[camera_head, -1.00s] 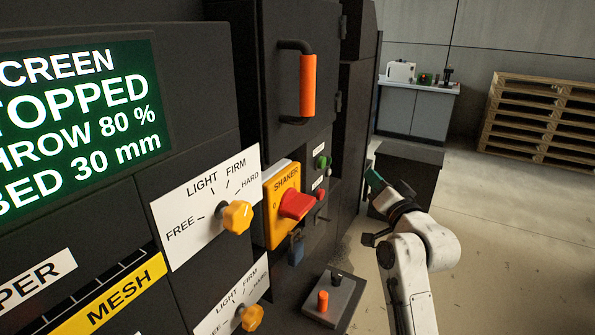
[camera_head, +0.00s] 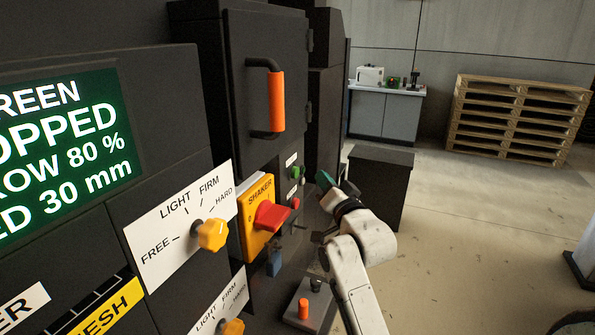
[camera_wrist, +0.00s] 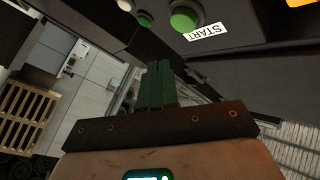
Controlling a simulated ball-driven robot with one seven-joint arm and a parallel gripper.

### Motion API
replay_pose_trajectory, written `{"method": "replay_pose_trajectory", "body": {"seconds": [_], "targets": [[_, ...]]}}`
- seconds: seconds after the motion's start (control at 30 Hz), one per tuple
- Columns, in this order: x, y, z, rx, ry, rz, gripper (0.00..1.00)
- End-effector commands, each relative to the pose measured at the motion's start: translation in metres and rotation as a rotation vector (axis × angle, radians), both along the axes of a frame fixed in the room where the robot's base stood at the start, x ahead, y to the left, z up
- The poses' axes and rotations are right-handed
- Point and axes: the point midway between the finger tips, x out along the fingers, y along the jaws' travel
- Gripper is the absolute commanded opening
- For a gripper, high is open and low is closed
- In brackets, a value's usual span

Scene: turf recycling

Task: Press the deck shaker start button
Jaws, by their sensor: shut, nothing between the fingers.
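The start button is a round green button (camera_wrist: 184,18) with a white START label (camera_wrist: 206,32) beside it, at the top of the wrist view. In the head view the green button (camera_head: 296,172) sits on the dark panel right of the yellow SHAKER plate (camera_head: 258,240). My gripper (camera_head: 322,178) is shut and empty, its green fingers a little right of the button. In the wrist view the shut fingers (camera_wrist: 156,68) point up below and left of the START button, and appear apart from it. The screen (camera_head: 58,150) shows STOPPED, partly cut off.
A red rotary switch (camera_head: 270,216) is on the SHAKER plate, and a red button (camera_head: 295,203) is below the green one. A yellow knob (camera_head: 212,235) stands out at left. A dark box (camera_head: 380,185) stands behind my arm. The floor at right is mostly clear.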

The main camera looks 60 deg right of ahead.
Motion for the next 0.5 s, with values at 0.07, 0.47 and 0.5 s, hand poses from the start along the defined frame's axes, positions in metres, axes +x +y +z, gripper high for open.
{"method": "replay_pose_trajectory", "body": {"seconds": [0.07, 0.47, 0.5], "targets": [[0.011, 0.001, 0.001, 0.000, 0.001, 0.003, 0.00], [0.032, 0.003, 0.000, -0.001, -0.001, 0.002, 0.00], [0.032, 0.003, 0.000, -0.001, -0.001, 0.002, 0.00]]}}
